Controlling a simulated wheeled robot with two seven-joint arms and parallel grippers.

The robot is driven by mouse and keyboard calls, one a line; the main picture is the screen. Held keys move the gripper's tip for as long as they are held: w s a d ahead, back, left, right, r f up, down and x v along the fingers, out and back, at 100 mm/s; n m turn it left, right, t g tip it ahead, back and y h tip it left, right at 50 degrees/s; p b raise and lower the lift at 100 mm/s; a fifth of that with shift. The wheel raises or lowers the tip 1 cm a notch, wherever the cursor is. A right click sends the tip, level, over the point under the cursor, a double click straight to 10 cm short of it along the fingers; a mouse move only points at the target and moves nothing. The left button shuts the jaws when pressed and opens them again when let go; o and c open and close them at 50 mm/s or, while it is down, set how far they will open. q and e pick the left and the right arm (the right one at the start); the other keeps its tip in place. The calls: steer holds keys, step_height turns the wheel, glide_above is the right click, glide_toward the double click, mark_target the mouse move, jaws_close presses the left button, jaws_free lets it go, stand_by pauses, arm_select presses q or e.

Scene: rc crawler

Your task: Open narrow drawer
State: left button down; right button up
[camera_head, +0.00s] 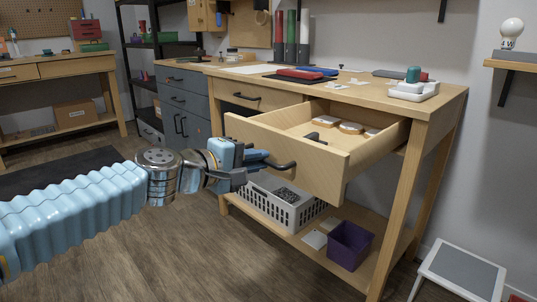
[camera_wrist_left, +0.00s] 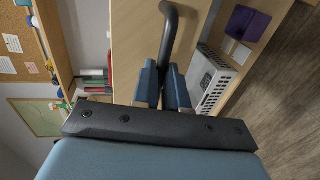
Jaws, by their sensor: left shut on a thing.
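A light wooden workbench drawer (camera_head: 285,155) is pulled well out, and blocks and a dark tool show inside it. Its front also shows in the left wrist view (camera_wrist_left: 135,40). Its dark bar handle (camera_head: 287,166) is on the front and shows as a curved bar in the left wrist view (camera_wrist_left: 170,32). My left gripper (camera_head: 262,163) is at this handle, shut on it, with the bar between its blue fingers (camera_wrist_left: 163,85). Another bench drawer with a dark handle (camera_head: 246,97) is closed to the left. My right gripper is out of view.
A grey basket (camera_head: 283,208) and a purple bin (camera_head: 349,245) stand on the lower shelf under the drawer. A step stool (camera_head: 462,272) is at the right. Grey cabinets (camera_head: 185,100) stand to the left. The floor in front is clear.

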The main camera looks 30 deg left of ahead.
arm_select(q)
steer(key=shift+s+a, duration=0.1)
steer(key=shift+s, duration=0.2)
steer(key=c, duration=1.2)
jaws_free()
steer(key=p+v, duration=0.2)
steer(key=v, duration=1.1)
steer(key=shift+s+a, duration=0.1)
steer(key=shift+s, duration=0.3)
